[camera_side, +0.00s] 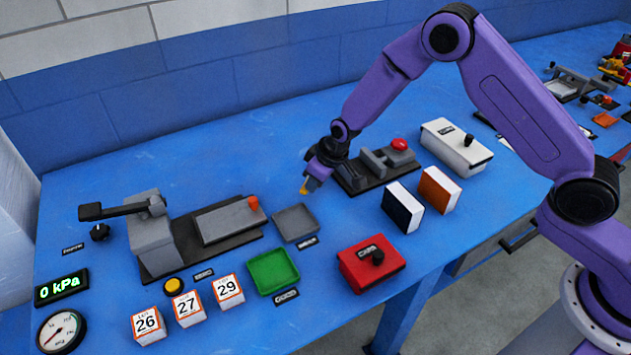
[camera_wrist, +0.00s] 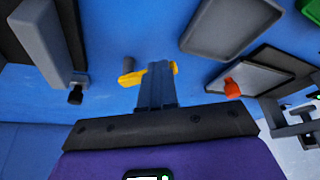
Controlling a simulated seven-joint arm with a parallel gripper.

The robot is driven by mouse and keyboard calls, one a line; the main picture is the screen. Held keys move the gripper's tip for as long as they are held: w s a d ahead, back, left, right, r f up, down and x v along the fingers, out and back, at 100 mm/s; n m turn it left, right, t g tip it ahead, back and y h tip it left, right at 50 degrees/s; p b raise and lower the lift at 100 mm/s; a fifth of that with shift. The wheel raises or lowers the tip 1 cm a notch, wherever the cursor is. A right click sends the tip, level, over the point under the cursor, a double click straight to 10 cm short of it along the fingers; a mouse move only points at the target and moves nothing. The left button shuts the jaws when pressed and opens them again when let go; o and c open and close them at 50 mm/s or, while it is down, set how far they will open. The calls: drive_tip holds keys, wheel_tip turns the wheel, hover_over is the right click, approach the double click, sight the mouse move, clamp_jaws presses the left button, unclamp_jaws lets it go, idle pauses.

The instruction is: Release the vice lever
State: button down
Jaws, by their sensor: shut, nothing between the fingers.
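The vice (camera_side: 374,161) has grey jaws on a dark base, with a red knob (camera_side: 400,144) at its back right. In the wrist view a grey block that looks like part of the vice (camera_wrist: 42,42) is at the upper left. A short black stub (camera_wrist: 76,94), possibly its lever, sticks out at its lower end. My gripper (camera_side: 305,188) is shut and empty, just left of the vice. My gripper and wrist hide the vice's left end in the side view.
A grey tray (camera_side: 296,223) and a green tray (camera_side: 273,271) lie to the left and front. A lever press (camera_side: 152,240) stands further left. White and orange blocks (camera_side: 439,189), a black-and-white block (camera_side: 403,207) and a red box (camera_side: 371,265) are on the right. Behind the vice is bare blue table.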

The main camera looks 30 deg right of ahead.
drive_tip(key=shift+w+a+f+m+h, duration=0.15)
drive_tip(key=shift+a+m+h, duration=0.2)
drive_tip(key=shift+m, duration=0.65)
drive_tip(key=shift+w+a, duration=0.55)
drive_tip(key=shift+a, duration=0.15)
idle(0.6)
drive_tip(key=shift+d, duration=0.1)
drive_tip(key=shift+w+d, duration=0.5)
drive_tip(key=shift+d, duration=0.2)
drive_tip(key=shift+r, duration=0.2)
drive_tip(key=a+v, duration=0.1)
drive_tip(key=v, duration=0.8)
drive_tip(key=shift+s+r, duration=0.35)
drive_tip(key=shift+s, duration=0.05)
drive_tip(key=shift+a, duration=0.15)
